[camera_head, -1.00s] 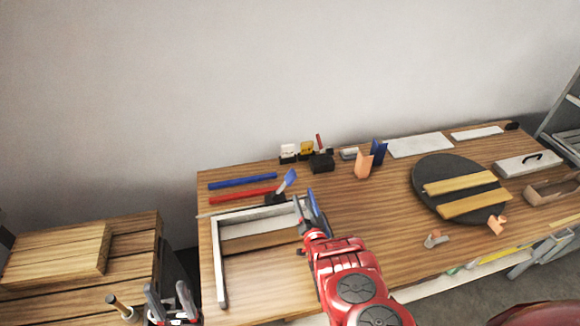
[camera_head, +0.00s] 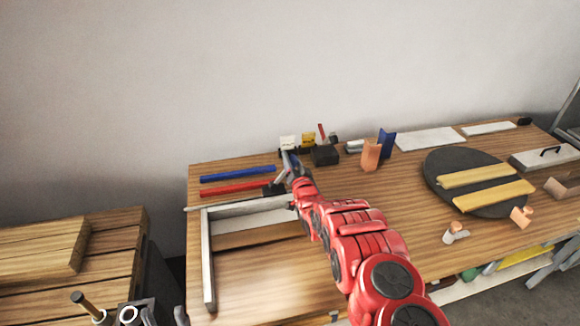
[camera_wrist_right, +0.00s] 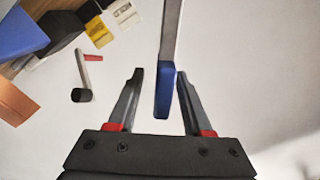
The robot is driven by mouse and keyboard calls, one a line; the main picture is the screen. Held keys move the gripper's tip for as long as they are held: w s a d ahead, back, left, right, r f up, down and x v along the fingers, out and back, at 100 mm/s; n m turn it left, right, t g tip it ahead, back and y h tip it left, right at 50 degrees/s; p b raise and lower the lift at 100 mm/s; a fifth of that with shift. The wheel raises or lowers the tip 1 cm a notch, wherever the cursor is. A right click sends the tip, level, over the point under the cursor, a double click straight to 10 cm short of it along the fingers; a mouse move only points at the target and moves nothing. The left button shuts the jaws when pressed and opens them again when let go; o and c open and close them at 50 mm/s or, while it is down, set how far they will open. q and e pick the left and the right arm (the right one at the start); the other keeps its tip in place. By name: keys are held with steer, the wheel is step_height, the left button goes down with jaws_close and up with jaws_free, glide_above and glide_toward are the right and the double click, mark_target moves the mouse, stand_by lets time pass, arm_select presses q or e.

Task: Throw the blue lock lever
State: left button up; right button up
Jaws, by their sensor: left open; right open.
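The blue lock lever shows in the right wrist view as a grey shaft with a blue grip (camera_wrist_right: 164,92). The grip lies between the fingers of my right gripper (camera_wrist_right: 159,90), which is open, with a gap on each side. In the head view my right gripper (camera_head: 289,163) is at the back left of the table, over the lever's dark base (camera_head: 272,189). The gripper hides most of the lever there. My left gripper (camera_head: 164,317) is only partly in view at the bottom edge, open, and away from the lever.
A red bar (camera_head: 235,188) and a blue bar (camera_head: 237,174) lie left of the lever. A white frame (camera_head: 208,265) stands in front. A black box (camera_head: 325,155) and a small crank with a red handle (camera_head: 322,131) are to the right. A dark turntable (camera_head: 438,181) is farther right.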

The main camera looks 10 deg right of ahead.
steer(key=shift+w+r, duration=0.2)
steer(key=shift+w, duration=0.9)
steer(key=shift+a, duration=0.1)
jaws_close()
stand_by(0.8)
